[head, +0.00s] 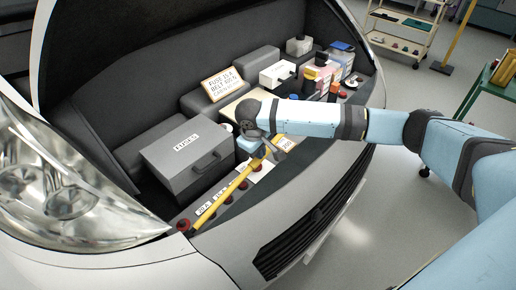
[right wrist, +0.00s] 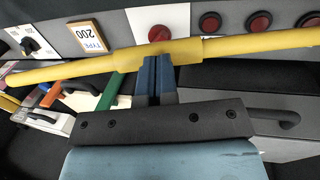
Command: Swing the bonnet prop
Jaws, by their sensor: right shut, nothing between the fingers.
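The bonnet prop is a yellow rod (head: 222,204) in the head view. It slants from the front left edge of the bay up to my right gripper (head: 268,148). In the right wrist view the rod (right wrist: 75,68) crosses the picture, with a thicker sleeve at its middle. The blue fingers of my right gripper (right wrist: 157,78) are together, their tips at the lower edge of this sleeve. Nothing is between them; I cannot tell whether they touch the rod. The rod's far end is hidden by my arm in the head view. My left gripper is out of view.
A grey case (head: 187,155) with a handle lies in the bay behind the rod. Red knobs (right wrist: 209,22) line the front panel. A headlamp (head: 60,185) is at left, the grille (head: 310,235) in front. A green table (head: 490,85) and trolley (head: 402,25) stand right.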

